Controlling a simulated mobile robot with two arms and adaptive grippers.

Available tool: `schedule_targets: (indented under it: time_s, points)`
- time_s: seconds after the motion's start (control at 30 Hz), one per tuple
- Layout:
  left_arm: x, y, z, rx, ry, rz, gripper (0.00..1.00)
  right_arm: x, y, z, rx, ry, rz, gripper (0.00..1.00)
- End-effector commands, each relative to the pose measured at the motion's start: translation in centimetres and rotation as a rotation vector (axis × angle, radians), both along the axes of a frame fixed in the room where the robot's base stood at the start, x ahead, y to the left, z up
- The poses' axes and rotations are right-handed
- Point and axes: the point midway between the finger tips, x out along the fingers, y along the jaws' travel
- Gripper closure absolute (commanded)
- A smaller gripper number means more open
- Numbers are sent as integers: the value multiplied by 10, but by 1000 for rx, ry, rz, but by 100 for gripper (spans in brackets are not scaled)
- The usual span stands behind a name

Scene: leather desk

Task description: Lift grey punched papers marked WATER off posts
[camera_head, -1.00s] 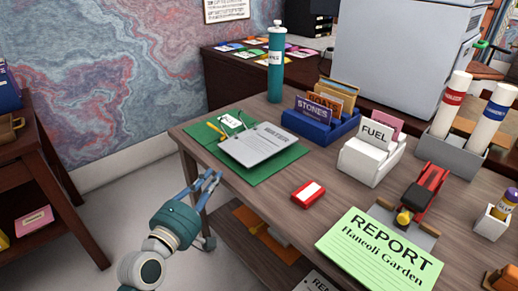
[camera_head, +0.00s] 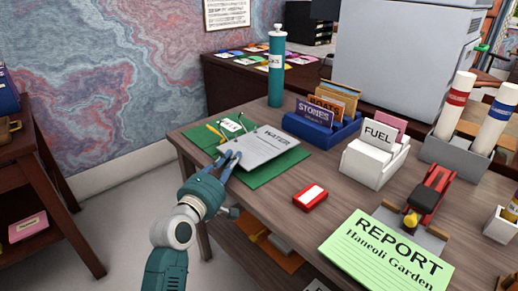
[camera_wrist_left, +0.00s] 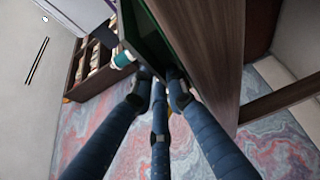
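The grey papers marked WATER (camera_head: 270,150) lie tilted over the green folder (camera_head: 270,178) at the desk's left end. The lettering shows in the head view, but punched holes and posts are too small to make out there. My left gripper (camera_head: 229,158) is at the papers' near left edge. In the left wrist view its fingertips (camera_wrist_left: 158,92) stand apart, close to the desk edge and a dark green surface. I cannot tell whether they touch the papers. My right gripper is not in view.
A white tag (camera_head: 232,125) lies behind the papers. A teal bottle (camera_head: 276,75) stands at the back. A blue card holder (camera_head: 322,130), a white FUEL box (camera_head: 370,160), a red-and-white block (camera_head: 310,197) and a green REPORT sheet (camera_head: 385,250) occupy the desk to the right.

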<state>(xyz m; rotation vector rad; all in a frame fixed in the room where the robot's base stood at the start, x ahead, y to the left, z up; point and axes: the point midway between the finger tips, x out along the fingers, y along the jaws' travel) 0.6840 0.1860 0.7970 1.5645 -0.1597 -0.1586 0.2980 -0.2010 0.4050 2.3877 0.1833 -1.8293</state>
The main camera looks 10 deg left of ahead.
Motion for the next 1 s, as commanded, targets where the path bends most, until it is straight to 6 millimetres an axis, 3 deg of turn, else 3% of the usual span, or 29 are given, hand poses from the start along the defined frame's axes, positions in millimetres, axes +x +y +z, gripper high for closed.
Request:
schedule_targets:
  time_s: [0.27, 0.37, 1.0]
  points:
    - [2, -1, 0, 0, 1, 0, 86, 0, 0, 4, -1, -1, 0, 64]
    - [2, -1, 0, 0, 1, 0, 100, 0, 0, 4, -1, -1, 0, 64]
    - [2, 0, 10, 0, -2, 0, 100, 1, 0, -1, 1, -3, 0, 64]
